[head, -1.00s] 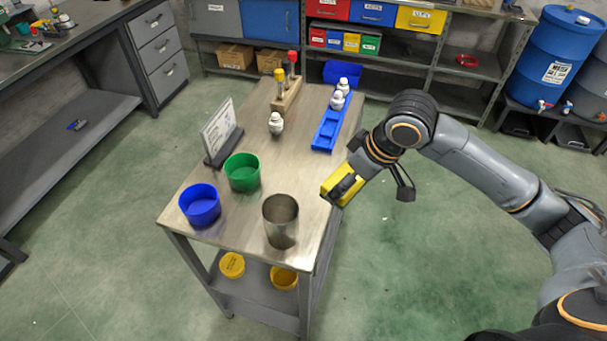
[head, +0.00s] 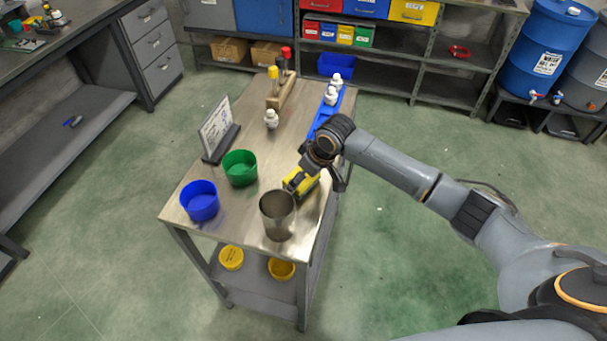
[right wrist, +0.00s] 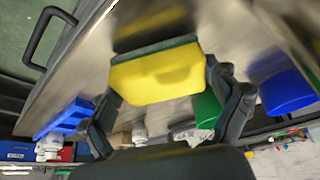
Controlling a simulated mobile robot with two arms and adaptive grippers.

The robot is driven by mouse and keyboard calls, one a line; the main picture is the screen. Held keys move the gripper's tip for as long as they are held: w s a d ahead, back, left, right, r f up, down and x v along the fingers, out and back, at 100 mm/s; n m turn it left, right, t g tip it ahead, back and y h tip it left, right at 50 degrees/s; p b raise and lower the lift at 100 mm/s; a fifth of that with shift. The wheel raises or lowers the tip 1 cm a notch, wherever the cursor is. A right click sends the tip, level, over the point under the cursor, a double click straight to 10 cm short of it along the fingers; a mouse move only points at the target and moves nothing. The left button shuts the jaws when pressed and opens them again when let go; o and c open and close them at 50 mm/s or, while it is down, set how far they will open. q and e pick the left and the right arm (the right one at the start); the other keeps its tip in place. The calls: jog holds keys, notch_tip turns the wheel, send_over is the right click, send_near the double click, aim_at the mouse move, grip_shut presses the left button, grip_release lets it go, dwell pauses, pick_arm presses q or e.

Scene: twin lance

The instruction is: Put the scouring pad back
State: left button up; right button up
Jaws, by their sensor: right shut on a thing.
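The scouring pad is a yellow block with a dark green face; it shows in the head view (head: 307,184) over the right side of the metal table, just behind the steel cup (head: 278,217). In the right wrist view the pad (right wrist: 158,76) sits between the two fingers. My right gripper (head: 298,178) is shut on the pad, with its fingers at the pad's two ends in the right wrist view (right wrist: 160,84). Whether the pad touches the tabletop I cannot tell. My left gripper is not in view.
A blue cup (head: 199,203) and a green cup (head: 240,170) stand left of the steel cup. A sign (head: 217,130), a white bottle (head: 271,119), a wooden holder (head: 281,92) and a blue tray (head: 318,124) with white bottles are behind. Yellow containers (head: 231,258) sit on the lower shelf.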

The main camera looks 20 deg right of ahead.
jog(key=shift+f, duration=0.25)
jog(key=shift+f, duration=0.15)
jog(key=o, duration=0.8)
jog(key=b+v, duration=0.1)
jog(key=v, duration=1.1)
jog(key=shift+s, duration=0.1)
